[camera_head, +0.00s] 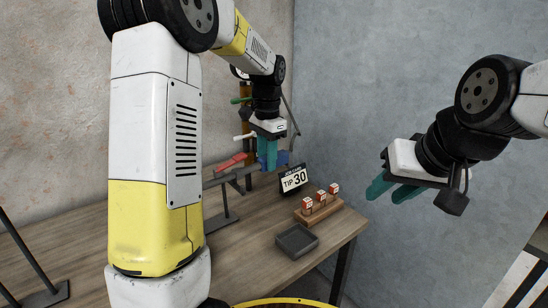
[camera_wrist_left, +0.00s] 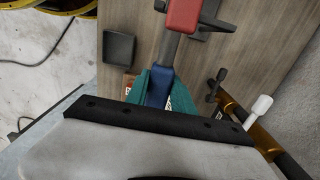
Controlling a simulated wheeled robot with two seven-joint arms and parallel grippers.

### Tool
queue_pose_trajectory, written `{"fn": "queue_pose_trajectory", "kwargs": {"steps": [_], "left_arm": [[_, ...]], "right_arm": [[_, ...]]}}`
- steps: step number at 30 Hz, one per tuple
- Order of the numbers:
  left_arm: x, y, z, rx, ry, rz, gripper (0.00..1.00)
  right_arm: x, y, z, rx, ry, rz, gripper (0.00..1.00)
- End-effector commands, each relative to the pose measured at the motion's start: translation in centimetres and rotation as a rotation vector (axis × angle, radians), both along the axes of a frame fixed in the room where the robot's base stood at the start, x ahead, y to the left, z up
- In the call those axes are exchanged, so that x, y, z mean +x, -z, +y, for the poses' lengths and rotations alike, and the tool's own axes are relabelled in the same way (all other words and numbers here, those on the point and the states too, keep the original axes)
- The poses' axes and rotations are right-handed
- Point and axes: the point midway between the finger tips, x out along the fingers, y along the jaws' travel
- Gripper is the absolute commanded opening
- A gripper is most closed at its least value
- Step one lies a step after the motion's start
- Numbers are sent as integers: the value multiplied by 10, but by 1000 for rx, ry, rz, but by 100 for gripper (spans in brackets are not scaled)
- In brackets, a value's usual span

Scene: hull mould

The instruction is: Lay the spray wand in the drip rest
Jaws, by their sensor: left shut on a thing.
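The spray wand (camera_wrist_left: 170,50) has a red end, a grey shaft and a blue part. My left gripper (camera_head: 267,158) is shut on its blue part (camera_wrist_left: 159,86), seen between the teal fingers in the left wrist view. In the head view the wand's red end (camera_head: 231,161) points left, above a black stand (camera_head: 225,200) that looks like the drip rest. Part of this stand also shows beside the red end in the left wrist view (camera_wrist_left: 214,23). Contact between them cannot be told. My right gripper (camera_head: 391,191) is open and empty, off the table's right side.
A dark square tray (camera_head: 297,241), a wooden block (camera_head: 321,211) with red-and-white pieces and a "TIP 30" sign (camera_head: 294,179) stand at the table's right. Another black stand (camera_head: 35,292) is far left.

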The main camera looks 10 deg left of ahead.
Motion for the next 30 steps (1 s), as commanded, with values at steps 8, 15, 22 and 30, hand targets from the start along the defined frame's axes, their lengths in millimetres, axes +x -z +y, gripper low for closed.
{"fn": "queue_pose_trajectory", "kwargs": {"steps": [8,15,22,30], "left_arm": [[0,1,0,0,1,0,0],[0,6,0,0,1,-1,0],[0,10,0,0,1,0,0],[0,16,0,0,1,0,0]], "right_arm": [[0,0,0,0,0,0,36],[0,0,0,0,0,0,36],[0,0,0,0,0,0,36],[0,0,0,0,0,0,36]]}}
